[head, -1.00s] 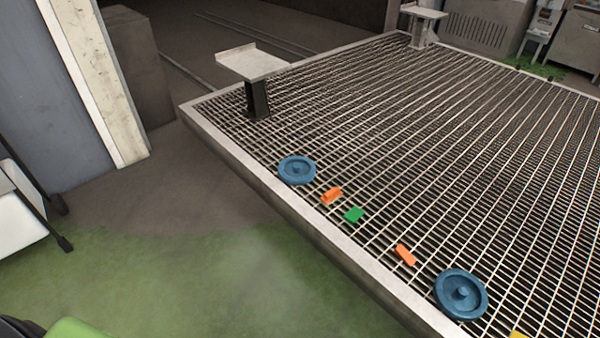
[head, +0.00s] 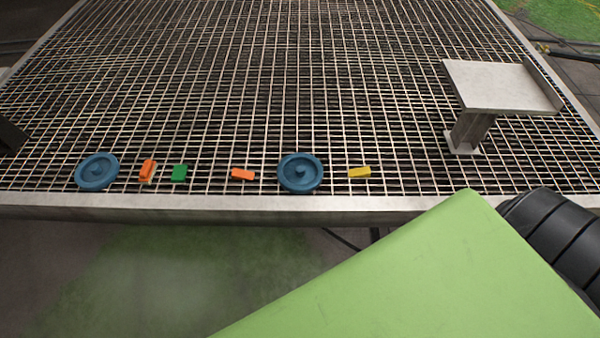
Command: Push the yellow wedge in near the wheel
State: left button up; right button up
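The yellow wedge (head: 360,172) lies on the metal grating in the head view, a short way to the right of a blue wheel (head: 300,172). A gap of bare grating shows between the two. The wheel lies flat near the front edge of the grating. A second blue wheel (head: 97,171) lies further left. Neither of my grippers is in view. A green surface and a black ribbed part fill the lower right, in front of the grating.
An orange block (head: 243,174) lies left of the nearer wheel. A green block (head: 179,173) and another orange block (head: 147,170) lie beside the left wheel. A grey pedestal (head: 500,85) stands on the right. The grating (head: 260,90) behind the row is clear.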

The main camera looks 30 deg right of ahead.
aim_at(364, 171)
jog(key=z, duration=1.5)
